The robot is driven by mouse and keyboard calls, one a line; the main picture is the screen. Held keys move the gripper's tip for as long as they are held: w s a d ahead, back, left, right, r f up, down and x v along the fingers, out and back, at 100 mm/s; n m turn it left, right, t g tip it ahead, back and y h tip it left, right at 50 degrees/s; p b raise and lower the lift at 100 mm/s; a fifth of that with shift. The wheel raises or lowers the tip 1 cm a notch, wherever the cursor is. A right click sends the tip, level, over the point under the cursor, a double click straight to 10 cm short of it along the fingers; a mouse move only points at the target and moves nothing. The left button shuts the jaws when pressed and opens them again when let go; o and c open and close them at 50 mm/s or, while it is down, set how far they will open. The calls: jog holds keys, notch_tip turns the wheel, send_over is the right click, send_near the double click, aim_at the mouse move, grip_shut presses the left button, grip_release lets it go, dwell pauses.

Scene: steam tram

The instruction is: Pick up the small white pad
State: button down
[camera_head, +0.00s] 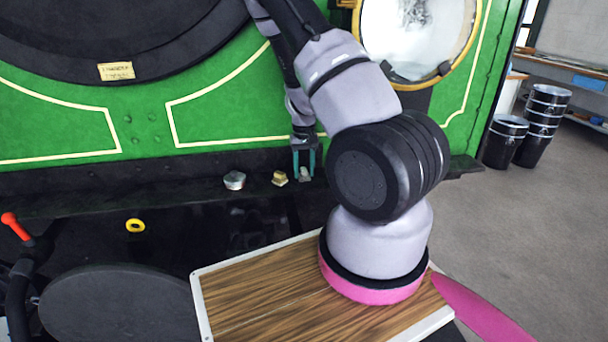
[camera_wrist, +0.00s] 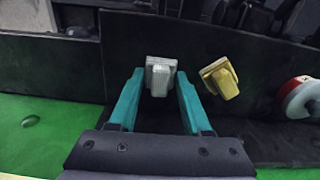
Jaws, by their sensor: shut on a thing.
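The small white pad (camera_wrist: 160,75) is a pale grey-white block between the two teal fingers of my gripper (camera_wrist: 158,88) in the wrist view. The fingers are shut on its sides. In the head view my gripper (camera_head: 304,163) points down at the black ledge in front of the green panel, with the pad (camera_head: 304,174) between its fingertips. The pad is at or just above the ledge; I cannot tell whether it touches.
A brass block (camera_head: 279,178) sits just left of my gripper on the ledge, and a round silver-topped piece (camera_head: 234,180) farther left. A yellow ring (camera_head: 135,225) lies on the black surface. Black drums (camera_head: 541,125) stand on the floor at right.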

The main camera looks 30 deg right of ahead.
aim_at(304, 169)
jog(key=shift+r, duration=0.1)
notch_tip(304, 169, up, 10)
jog(key=shift+f, duration=0.1)
dwell(0.3)
